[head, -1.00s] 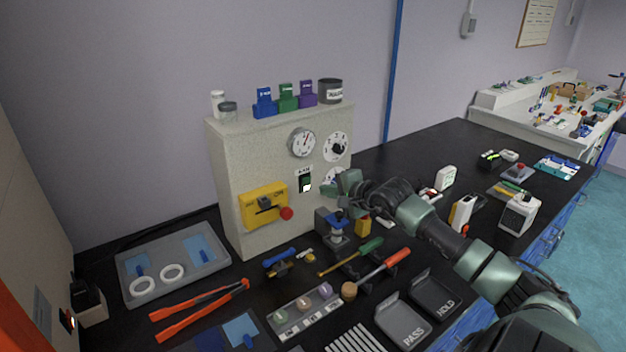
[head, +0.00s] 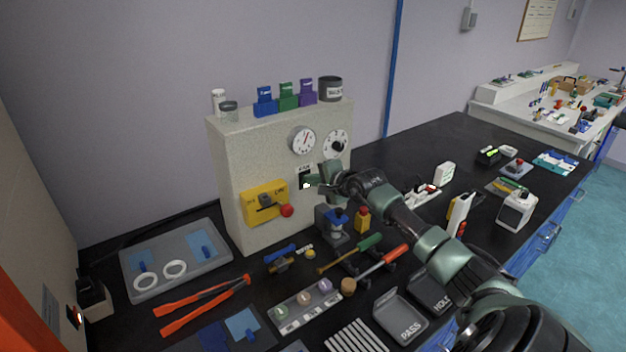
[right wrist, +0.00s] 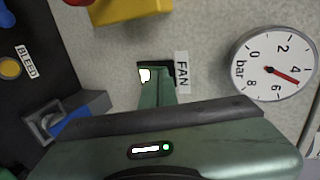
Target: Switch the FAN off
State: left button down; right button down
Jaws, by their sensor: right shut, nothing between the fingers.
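The FAN switch (head: 305,184) is a small dark rocker with a lit white part, on the front of the grey cabinet (head: 232,165). Its FAN label (right wrist: 182,72) shows beside it in the right wrist view. My right gripper (head: 315,183) is shut and empty, with its fingertips at the switch. In the right wrist view the fingers (right wrist: 156,92) cover part of the switch (right wrist: 145,74), and the white part shows beside their tips. I cannot tell whether they touch it. My left gripper is not in view.
A yellow panel with a red knob (head: 287,210) sits left of the switch. A pressure gauge (head: 303,140) and a dial (head: 336,144) are above. A blue-topped grey block (head: 333,223) stands below my right arm. Tools and trays crowd the bench front.

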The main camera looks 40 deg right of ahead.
jog(key=shift+w+r+g, duration=0.15)
jog(key=shift+w+g, duration=0.15)
jog(key=shift+w, duration=0.05)
jog(key=shift+r, duration=0.1)
jog(key=shift+r, duration=0.65)
